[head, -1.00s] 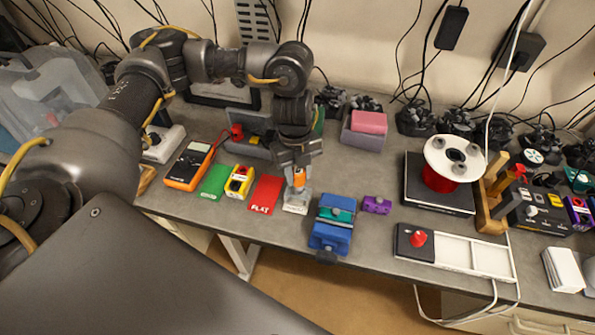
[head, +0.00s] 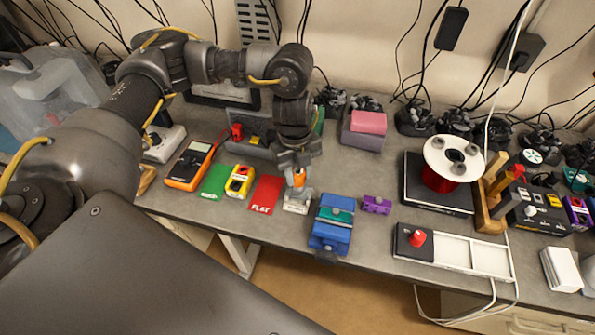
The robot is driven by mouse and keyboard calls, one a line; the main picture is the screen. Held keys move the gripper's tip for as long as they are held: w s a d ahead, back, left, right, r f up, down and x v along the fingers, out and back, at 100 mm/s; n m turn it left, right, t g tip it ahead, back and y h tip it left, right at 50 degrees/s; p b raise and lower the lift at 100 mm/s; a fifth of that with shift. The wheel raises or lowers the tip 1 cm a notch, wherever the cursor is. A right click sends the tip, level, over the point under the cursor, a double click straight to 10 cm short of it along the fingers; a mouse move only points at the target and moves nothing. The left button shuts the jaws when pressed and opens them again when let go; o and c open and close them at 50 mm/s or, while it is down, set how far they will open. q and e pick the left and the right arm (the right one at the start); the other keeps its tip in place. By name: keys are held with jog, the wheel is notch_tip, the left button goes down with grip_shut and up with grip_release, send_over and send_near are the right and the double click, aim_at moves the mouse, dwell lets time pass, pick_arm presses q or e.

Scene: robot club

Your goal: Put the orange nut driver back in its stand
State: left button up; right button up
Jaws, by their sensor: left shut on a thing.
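The orange nut driver (head: 298,178) is upright between the fingers of my left gripper (head: 297,172), which is shut on it. Only part of its orange handle shows; the gripper hides the rest. Directly below is a small pale grey stand (head: 296,206) on the bench. The driver's lower end is over or in this stand; I cannot tell how deep it sits. My right gripper is not in view.
A blue vise (head: 331,228) stands just right of the stand, with a purple block (head: 376,205) beyond it. A red card (head: 265,194), a yellow device (head: 239,181), a green card (head: 214,182) and an orange multimeter (head: 190,166) lie to the left. Bare bench shows in front of the pink-topped box (head: 368,123).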

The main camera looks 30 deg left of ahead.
aim_at(298, 184)
pick_arm(q)
jog(key=shift+f+p, duration=0.15)
jog(key=shift+p, duration=0.15)
dwell(0.6)
jog(key=shift+p, duration=0.45)
dwell(0.6)
jog(key=shift+f+b, duration=0.5)
jog(key=shift+f, duration=0.6)
dwell(0.8)
jog(key=shift+p, duration=0.3)
jog(key=shift+f+b, duration=0.3)
jog(key=shift+f, duration=0.25)
dwell(0.6)
dwell(0.5)
jog(key=shift+s+f, duration=0.2)
jog(key=shift+f, duration=0.1)
jog(key=shift+c, duration=0.4)
jog(key=o, duration=0.9)
jog(key=shift+w, duration=0.2)
